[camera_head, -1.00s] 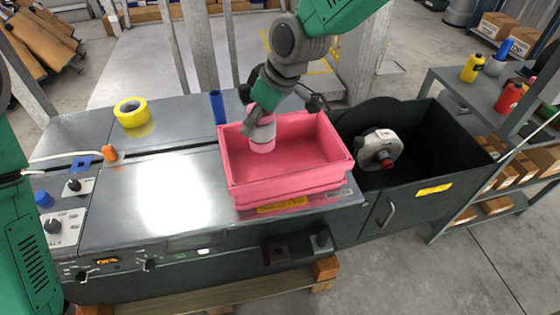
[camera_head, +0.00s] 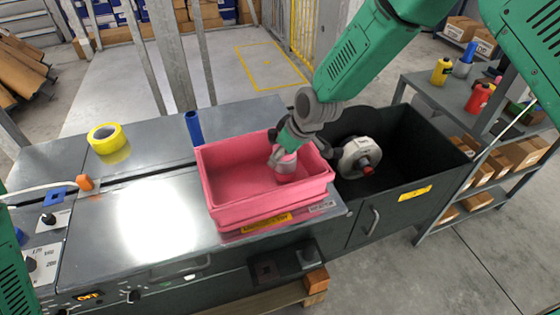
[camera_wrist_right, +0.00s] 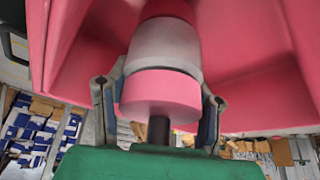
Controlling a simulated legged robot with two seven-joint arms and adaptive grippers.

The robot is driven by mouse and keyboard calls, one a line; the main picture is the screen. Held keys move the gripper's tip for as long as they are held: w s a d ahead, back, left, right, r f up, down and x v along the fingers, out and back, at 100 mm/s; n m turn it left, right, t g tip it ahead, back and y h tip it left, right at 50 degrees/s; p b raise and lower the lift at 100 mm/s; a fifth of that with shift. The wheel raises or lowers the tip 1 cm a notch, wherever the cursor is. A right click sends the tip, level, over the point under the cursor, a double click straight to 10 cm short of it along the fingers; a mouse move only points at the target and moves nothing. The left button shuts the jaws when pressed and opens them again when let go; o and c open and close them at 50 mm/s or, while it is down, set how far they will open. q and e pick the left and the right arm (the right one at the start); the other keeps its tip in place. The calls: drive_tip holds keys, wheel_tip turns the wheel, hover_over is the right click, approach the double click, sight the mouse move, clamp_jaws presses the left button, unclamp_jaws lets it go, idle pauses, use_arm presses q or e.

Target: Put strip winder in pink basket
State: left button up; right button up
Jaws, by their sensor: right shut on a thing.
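The pink basket (camera_head: 222,213) is an open rectangular bin on the right end of the metal machine top. My right gripper (camera_head: 290,153) is shut on a pink-and-grey cylinder (camera_head: 284,172), which hangs within the basket's outline, toward its right side. I cannot tell whether it touches the basket floor. In the right wrist view the fingers (camera_wrist_right: 158,98) clasp both sides of the cylinder (camera_wrist_right: 164,45), and the pink basket wall (camera_wrist_right: 255,55) is behind it. I cannot tell for sure that this cylinder is the strip winder. My left gripper is out of view.
A grey round device with a red knob (camera_head: 358,157) sits in the black bin (camera_head: 430,130) right of the basket. A blue cylinder (camera_head: 193,128) stands behind the basket. A yellow tape roll (camera_head: 105,138) lies at the back left.

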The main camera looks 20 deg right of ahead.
wheel_tip(320, 180, down, 2)
drive_tip(key=shift+f, duration=0.1)
drive_tip(key=shift+a, duration=0.25)
drive_tip(key=shift+a, duration=0.1)
drive_tip(key=o, duration=1.2)
drive_tip(key=shift+o, duration=0.2)
drive_tip(key=shift+d, duration=0.2)
drive_tip(key=p+v, duration=0.1)
drive_tip(key=v, duration=1.1)
